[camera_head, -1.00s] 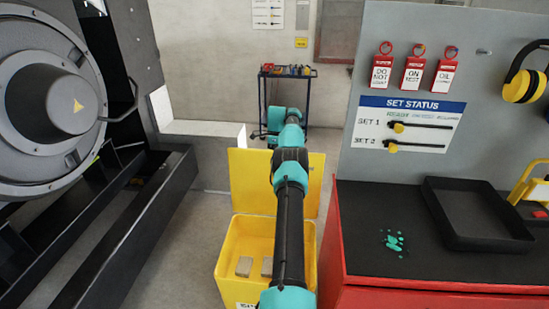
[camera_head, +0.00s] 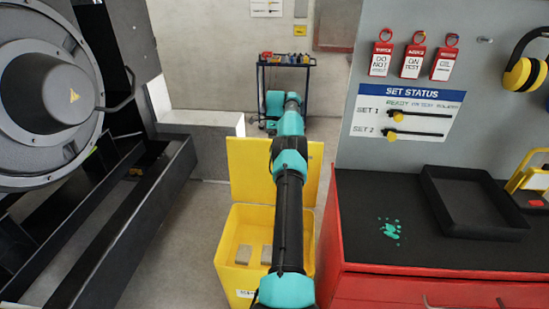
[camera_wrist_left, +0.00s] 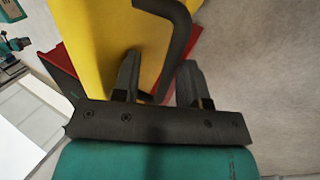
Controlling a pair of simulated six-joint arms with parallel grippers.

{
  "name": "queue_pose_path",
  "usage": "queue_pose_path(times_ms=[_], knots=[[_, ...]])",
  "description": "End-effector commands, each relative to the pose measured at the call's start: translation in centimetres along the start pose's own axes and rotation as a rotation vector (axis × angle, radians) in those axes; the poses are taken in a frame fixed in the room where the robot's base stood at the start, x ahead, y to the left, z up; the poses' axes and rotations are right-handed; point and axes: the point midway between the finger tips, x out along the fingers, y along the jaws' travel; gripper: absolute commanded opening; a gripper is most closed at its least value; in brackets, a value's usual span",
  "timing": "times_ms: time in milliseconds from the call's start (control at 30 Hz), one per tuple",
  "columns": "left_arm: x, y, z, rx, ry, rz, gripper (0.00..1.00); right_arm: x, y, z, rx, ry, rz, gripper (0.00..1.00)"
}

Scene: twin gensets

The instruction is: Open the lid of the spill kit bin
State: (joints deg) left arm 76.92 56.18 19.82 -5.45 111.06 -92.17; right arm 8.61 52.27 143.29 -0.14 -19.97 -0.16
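The yellow spill kit bin (camera_head: 228,268) stands on the floor with its lid (camera_head: 247,172) raised upright at the back, so the bin is open. Grey blocks lie inside. My arm reaches over the bin and past the lid; its gripper is hidden in the head view. In the left wrist view the yellow lid (camera_wrist_left: 88,45) has a black bent handle (camera_wrist_left: 178,28). My left gripper (camera_wrist_left: 159,72) has its fingers apart, with the lower part of the handle between them; I cannot tell if they touch it. My right gripper is not in view.
A red cabinet (camera_head: 375,288) with a black tray (camera_head: 470,225) stands right of the bin. A black frame (camera_head: 135,225) with a large round machine is at left. A cart (camera_head: 285,85) stands behind. Open floor lies between frame and bin.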

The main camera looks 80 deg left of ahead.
Motion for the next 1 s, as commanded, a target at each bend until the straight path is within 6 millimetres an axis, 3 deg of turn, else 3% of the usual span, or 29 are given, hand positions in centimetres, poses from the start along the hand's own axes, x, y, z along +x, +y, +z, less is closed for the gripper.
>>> queue_pose_path(times_ms=[233,1000], knots=[[-1.3,0.7,-0.1,0.0,0.0,0.001,0.4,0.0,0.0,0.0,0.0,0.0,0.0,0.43],[-0.7,2.2,-0.3,0.001,0.0,0.003,0.4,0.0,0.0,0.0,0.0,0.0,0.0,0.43]])
